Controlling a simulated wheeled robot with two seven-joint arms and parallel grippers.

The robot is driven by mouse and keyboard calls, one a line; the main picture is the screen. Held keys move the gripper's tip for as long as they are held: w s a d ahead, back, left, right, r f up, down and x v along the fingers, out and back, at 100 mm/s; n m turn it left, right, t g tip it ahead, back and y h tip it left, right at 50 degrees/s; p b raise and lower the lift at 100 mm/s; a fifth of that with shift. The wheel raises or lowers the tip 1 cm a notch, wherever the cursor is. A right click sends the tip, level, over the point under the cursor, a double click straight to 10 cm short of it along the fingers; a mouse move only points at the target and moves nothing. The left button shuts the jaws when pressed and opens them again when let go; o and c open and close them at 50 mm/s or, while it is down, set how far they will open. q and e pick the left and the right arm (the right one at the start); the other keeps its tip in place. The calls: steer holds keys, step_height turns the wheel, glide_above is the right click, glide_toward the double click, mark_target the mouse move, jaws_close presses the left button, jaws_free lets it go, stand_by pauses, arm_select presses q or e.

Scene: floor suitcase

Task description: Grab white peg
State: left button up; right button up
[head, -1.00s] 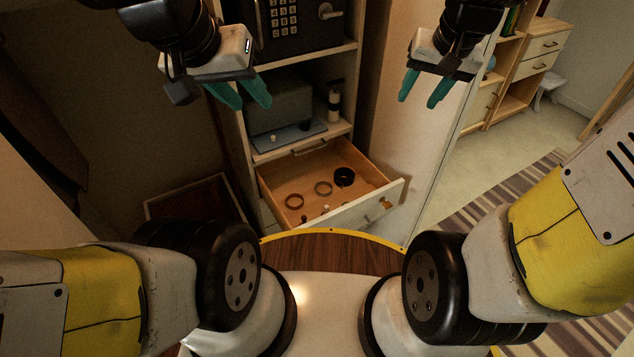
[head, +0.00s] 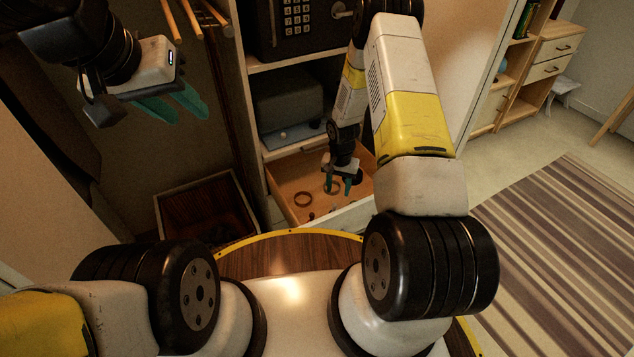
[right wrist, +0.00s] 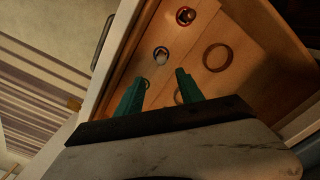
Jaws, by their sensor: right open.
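The open wooden drawer (head: 284,188) holds rings and small pegs. In the right wrist view a pale, whitish peg (right wrist: 162,57) stands with a dark ring around its base, just beyond my fingertips. My right gripper (right wrist: 161,76) is open and empty, pointing toward that peg without visibly touching it. In the head view my right gripper (head: 341,190) is at the drawer, and its arm hides part of the drawer's contents. My left gripper (head: 187,118) is open and empty, raised at the left, away from the drawer.
A reddish peg in a ring (right wrist: 185,16) and a larger brown ring (right wrist: 216,57) lie nearby in the drawer. A shelf with a blue tray (head: 290,137) is above it, below a keypad safe (head: 292,30). A dark red box (head: 205,208) stands left.

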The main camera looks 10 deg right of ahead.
mark_target(334, 204)
steer(key=f, duration=0.6)
steer(key=a+f, duration=0.1)
steer(key=f, duration=0.3)
steer(key=shift+s, duration=0.35)
jaws_close()
